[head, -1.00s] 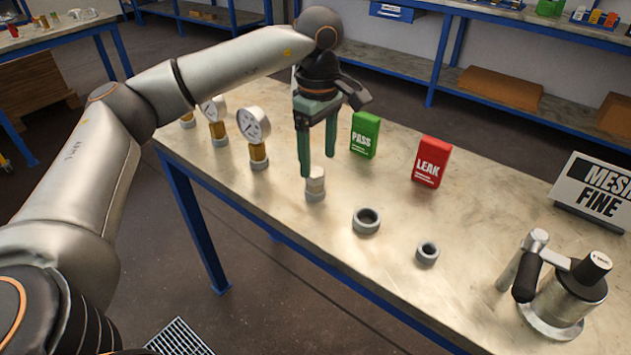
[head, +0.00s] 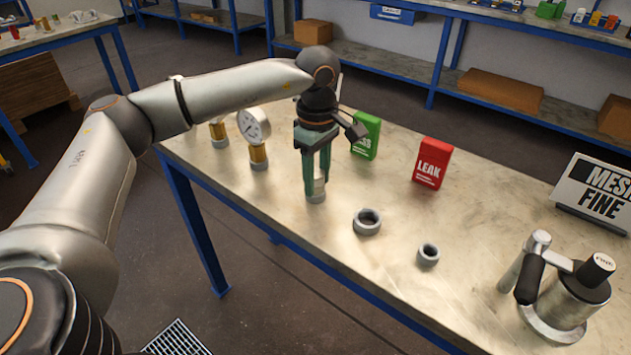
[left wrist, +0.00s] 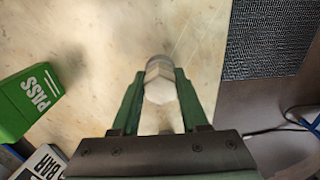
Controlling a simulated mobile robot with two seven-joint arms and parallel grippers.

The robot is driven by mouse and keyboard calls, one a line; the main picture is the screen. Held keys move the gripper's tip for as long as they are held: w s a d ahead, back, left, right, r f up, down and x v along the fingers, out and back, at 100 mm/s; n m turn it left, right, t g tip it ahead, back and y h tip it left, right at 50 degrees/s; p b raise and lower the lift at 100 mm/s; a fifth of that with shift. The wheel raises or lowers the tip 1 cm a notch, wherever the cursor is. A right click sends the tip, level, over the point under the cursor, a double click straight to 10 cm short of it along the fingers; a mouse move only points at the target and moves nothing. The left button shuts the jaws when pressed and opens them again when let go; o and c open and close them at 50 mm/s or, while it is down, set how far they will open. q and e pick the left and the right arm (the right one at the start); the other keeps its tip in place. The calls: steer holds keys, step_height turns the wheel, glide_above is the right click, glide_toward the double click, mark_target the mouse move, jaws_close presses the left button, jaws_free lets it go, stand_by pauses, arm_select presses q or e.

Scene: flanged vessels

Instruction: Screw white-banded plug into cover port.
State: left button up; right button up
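A pale metal plug with a hex head (left wrist: 160,84) stands upright on the table in a grey ring-like holder; it also shows in the head view (head: 319,184). I cannot make out a white band on it. My left gripper (head: 317,190) points down with its green fingers on either side of the plug. In the left wrist view the fingers (left wrist: 160,88) appear to touch both sides of the hex head. A metal vessel (head: 567,303) with a flanged base, a black-handled lever and a black cap stands at the right; I cannot make out a port. My right gripper is out of view.
Two empty grey rings (head: 367,221) (head: 428,254) lie between plug and vessel. Gauges (head: 254,128) stand left of my gripper. A green PASS block (head: 368,137), a red LEAK block (head: 432,163) and a MESH FINE sign (head: 597,190) stand behind. The table's front edge is near.

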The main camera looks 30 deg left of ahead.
arm_select(q)
jaws_close()
steer(key=shift+r, duration=0.1)
stand_by(0.3)
